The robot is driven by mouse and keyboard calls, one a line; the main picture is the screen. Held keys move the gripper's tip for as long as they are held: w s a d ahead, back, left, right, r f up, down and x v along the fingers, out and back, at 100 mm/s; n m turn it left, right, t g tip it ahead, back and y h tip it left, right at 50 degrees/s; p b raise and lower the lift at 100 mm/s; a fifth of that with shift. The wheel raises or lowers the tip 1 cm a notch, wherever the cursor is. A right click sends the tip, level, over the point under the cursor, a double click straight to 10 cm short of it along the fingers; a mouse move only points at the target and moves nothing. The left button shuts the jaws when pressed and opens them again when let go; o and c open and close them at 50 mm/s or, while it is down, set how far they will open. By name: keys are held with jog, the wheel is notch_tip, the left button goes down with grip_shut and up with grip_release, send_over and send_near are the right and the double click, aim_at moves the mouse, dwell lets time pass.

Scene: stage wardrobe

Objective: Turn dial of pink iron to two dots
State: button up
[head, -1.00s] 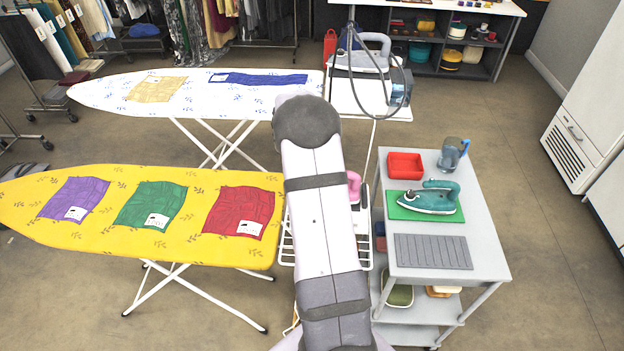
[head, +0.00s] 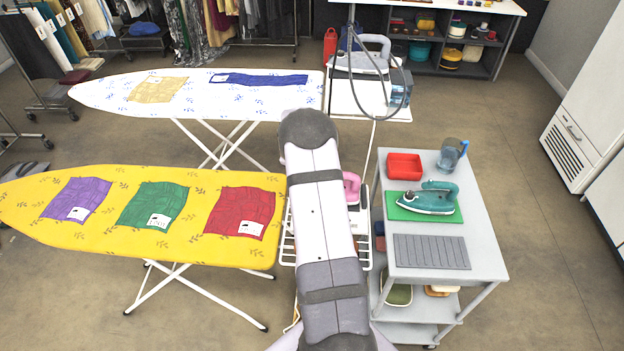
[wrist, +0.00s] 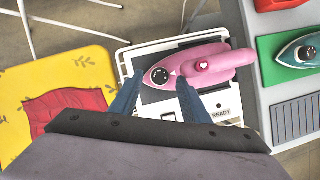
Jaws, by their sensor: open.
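The pink iron (wrist: 214,60) lies on a white wire-edged rest with a black and white panel, seen from above in the wrist view. Its round black dial (wrist: 160,76) has white marks, too small to read. I cannot tell the height gap. In the head view my arm hides most of the pink iron (head: 352,187).
A yellow ironing board (head: 130,245) with cloths stands at left. A grey trolley (head: 480,250) stands at right, holding a teal iron (head: 425,200) on a green mat, a red tray (head: 404,154) and a jug (head: 452,155). A grey iron (head: 365,60) stands behind.

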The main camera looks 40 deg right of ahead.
jog(key=shift+w+d+f, duration=0.1)
jog(key=shift+d+f, duration=0.15)
jog(key=shift+f, duration=0.4)
jog(key=c, duration=1.1)
jog(key=shift+o, duration=0.2)
